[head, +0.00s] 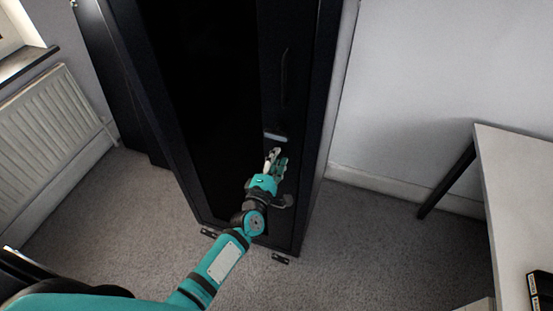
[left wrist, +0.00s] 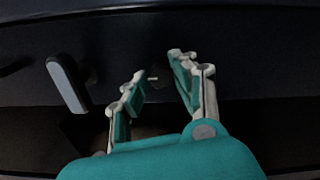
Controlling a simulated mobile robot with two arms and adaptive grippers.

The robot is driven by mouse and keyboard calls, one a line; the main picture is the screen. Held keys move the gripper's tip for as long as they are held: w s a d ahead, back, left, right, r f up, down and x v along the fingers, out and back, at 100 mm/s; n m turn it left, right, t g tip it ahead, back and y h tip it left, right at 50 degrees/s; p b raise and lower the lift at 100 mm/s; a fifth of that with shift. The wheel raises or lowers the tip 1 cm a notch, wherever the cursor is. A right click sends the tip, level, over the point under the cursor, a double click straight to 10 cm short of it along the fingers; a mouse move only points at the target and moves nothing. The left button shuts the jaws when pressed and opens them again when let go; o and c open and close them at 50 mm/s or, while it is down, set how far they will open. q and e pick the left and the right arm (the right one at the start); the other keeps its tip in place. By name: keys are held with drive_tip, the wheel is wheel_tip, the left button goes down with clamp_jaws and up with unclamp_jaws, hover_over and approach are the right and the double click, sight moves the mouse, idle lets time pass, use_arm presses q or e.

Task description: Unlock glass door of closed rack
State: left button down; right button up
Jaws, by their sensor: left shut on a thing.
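The closed rack (head: 318,100) is a tall black cabinet. Its dark glass door (head: 205,90) faces me, with a long vertical black handle (head: 284,75) on the right-hand frame. A small pale latch handle (head: 276,137) sits lower on that frame; a similar pale handle (left wrist: 68,83) shows left of the fingers in the left wrist view. My left gripper (head: 276,158) is at the door frame just below the latch handle. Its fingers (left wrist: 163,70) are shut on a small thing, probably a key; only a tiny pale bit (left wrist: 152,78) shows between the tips. Whether it touches the lock is unclear.
A white table (head: 520,185) with a dark leg stands at the right, with a black item (head: 540,290) on it. A white radiator (head: 50,120) is on the left wall. Grey carpet (head: 370,250) is clear between rack and table.

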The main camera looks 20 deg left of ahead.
use_arm(q)
drive_tip(key=shift+m, duration=0.3)
drive_tip(key=shift+f+m+p, duration=0.1)
drive_tip(key=shift+m+p, duration=1.7)
drive_tip(key=shift+m, duration=6.7)
drive_tip(key=c, duration=1)
unclamp_jaws()
drive_tip(key=shift+c, duration=0.2)
drive_tip(key=shift+s, duration=0.1)
drive_tip(key=s, duration=1.1)
drive_tip(key=shift+s+a, duration=0.2)
drive_tip(key=shift+s, duration=0.2)
